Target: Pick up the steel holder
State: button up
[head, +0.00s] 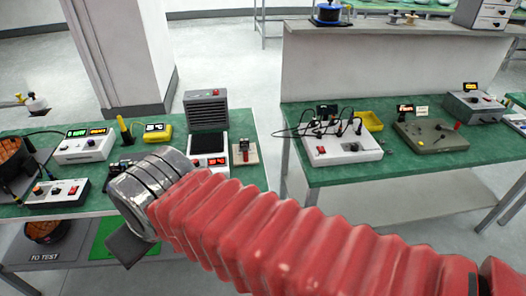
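I cannot make out a steel holder for certain in the head view. My gripper (126,246) shows only as a dark grey plate below the ribbed metal wrist of my arm, over the front edge of the left green bench (230,125). Its fingertips are mostly hidden behind the wrist, so I cannot tell whether it is open or shut or has anything in it. My wrist and red sleeve cover part of the bench's front.
White instruments (86,146), a grey vented box (206,112) and a small beige-based fixture (245,152) stand on the left bench. The right bench holds a white cabled box (342,143) and a yellow tray (371,121). A pillar (125,50) rises behind. A floor gap separates the benches.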

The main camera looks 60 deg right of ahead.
aim_at(245, 151)
jog(key=z, duration=0.55)
jog(key=i, duration=0.95)
jog(key=z, duration=0.05)
